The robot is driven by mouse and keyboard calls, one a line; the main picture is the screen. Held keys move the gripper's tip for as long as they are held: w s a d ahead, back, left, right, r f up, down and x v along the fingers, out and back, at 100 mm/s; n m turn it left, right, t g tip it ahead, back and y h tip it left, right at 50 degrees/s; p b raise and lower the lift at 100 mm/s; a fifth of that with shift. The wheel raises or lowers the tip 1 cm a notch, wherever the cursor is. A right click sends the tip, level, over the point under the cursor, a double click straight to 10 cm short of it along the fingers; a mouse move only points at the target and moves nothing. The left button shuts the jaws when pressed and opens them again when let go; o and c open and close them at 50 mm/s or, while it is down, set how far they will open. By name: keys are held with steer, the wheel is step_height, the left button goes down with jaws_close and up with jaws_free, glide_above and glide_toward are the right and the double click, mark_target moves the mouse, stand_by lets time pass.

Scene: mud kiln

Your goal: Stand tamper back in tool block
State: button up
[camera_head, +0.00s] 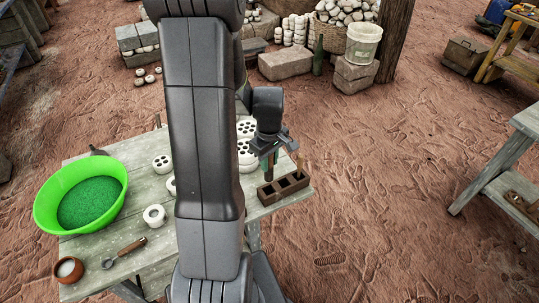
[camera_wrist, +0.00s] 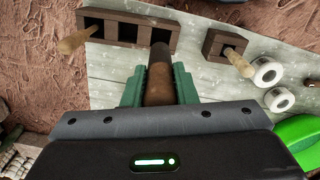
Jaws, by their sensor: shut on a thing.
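The tool block (camera_head: 283,190) is a dark wooden block with several square sockets at the table's right corner; it also shows in the wrist view (camera_wrist: 126,20). A wooden-handled tool (camera_head: 299,165) stands in its end socket, at the left in the wrist view (camera_wrist: 76,40). My gripper (camera_head: 271,150) is shut on the tamper (camera_wrist: 158,68), a dark brown cylinder between green fingers. The tamper's far end is over or at the opposite end socket, rightmost in the wrist view. I cannot tell whether it is inside. It looks roughly upright in the head view (camera_head: 270,168).
A second wooden block (camera_wrist: 213,43) with a light handle stands beside the tool block in the wrist view. White perforated pieces (camera_head: 161,163), a ring (camera_head: 154,215), a green basin (camera_head: 45,207) and a trowel (camera_head: 126,250) lie on the table. Bare ground lies right of the table.

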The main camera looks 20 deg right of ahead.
mark_target(269, 181)
steer(key=shift+f+b, duration=2.55)
steer(key=shift+f, duration=0.9)
steer(key=shift+f, duration=0.1)
steer(key=shift+f+b, duration=1.4)
steer(key=shift+f, duration=0.1)
steer(key=o, duration=1.6)
steer(key=shift+r, duration=0.2)
steer(key=shift+r+p, duration=2.2)
steer(key=shift+r, duration=0.7)
